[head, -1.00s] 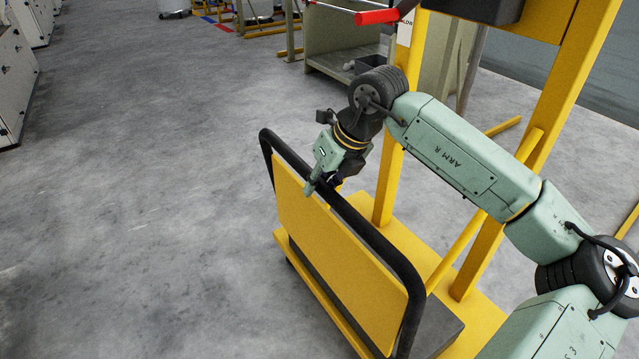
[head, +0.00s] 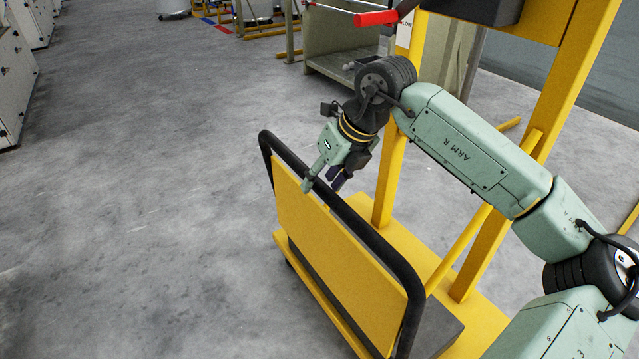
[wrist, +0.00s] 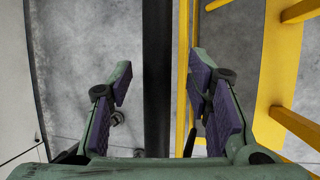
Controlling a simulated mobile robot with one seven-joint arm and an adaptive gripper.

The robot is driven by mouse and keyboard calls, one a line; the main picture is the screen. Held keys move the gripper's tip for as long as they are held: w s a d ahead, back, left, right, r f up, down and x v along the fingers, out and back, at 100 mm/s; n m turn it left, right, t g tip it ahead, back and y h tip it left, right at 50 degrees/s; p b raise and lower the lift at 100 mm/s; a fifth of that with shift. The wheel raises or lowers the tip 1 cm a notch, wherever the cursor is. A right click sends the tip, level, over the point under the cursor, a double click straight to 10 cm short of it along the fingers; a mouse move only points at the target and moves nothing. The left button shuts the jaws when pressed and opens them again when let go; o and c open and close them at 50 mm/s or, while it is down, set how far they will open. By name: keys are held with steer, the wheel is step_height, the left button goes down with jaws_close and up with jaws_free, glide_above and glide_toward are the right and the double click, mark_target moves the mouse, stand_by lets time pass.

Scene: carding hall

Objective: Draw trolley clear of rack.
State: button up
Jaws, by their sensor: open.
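The trolley has a yellow panel (head: 335,250), a black tubular handle (head: 375,240) and a dark deck (head: 440,335). It stands close beside the yellow rack (head: 388,180), its deck near the rack's posts and base. My gripper (head: 322,186) is open at the handle's top bar, one finger on each side in the head view. In the wrist view the black bar (wrist: 157,90) runs between the two separated fingers (wrist: 158,75), with gaps on both sides. I cannot tell how deep the bar sits between them. The trolley's wheels are mostly hidden.
Open concrete floor (head: 150,200) lies left of the trolley. A grey-green bin-like stand (head: 340,50) is behind the rack. Pale cabinets (head: 15,80) line the far left. A red-ended bar (head: 376,18) sticks out from the rack's upper part.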

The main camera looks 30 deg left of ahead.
steer(key=v, duration=1)
